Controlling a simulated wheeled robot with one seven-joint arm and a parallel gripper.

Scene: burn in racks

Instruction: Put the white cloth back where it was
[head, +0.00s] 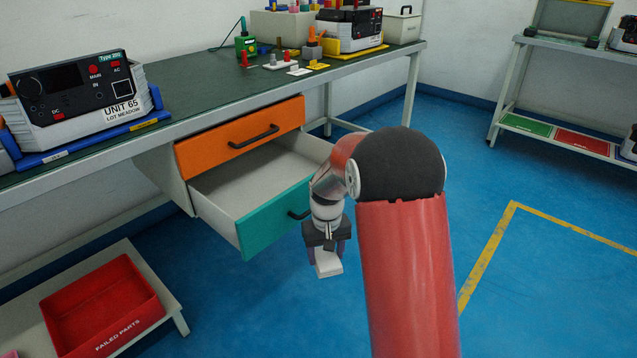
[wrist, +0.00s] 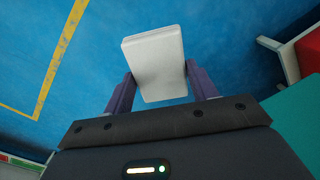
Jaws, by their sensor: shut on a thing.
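The white cloth (wrist: 155,62) shows in the wrist view as a folded flat block between the two purple fingers of my gripper (wrist: 162,90). In the head view the cloth (head: 328,264) hangs below my gripper (head: 326,250), above the blue floor. My gripper is shut on the cloth. It is just right of the open teal drawer (head: 226,169), in front of its teal face. The drawer is pulled out and the part of its inside that I see is bare. My arm hides part of the drawer's right end.
An orange drawer (head: 242,137) sits above the teal one, under the green workbench (head: 205,95). A red failed parts bin (head: 100,308) stands on a low table at the lower left. A Unit 65 device (head: 82,92) sits on the bench. The floor to the right is clear.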

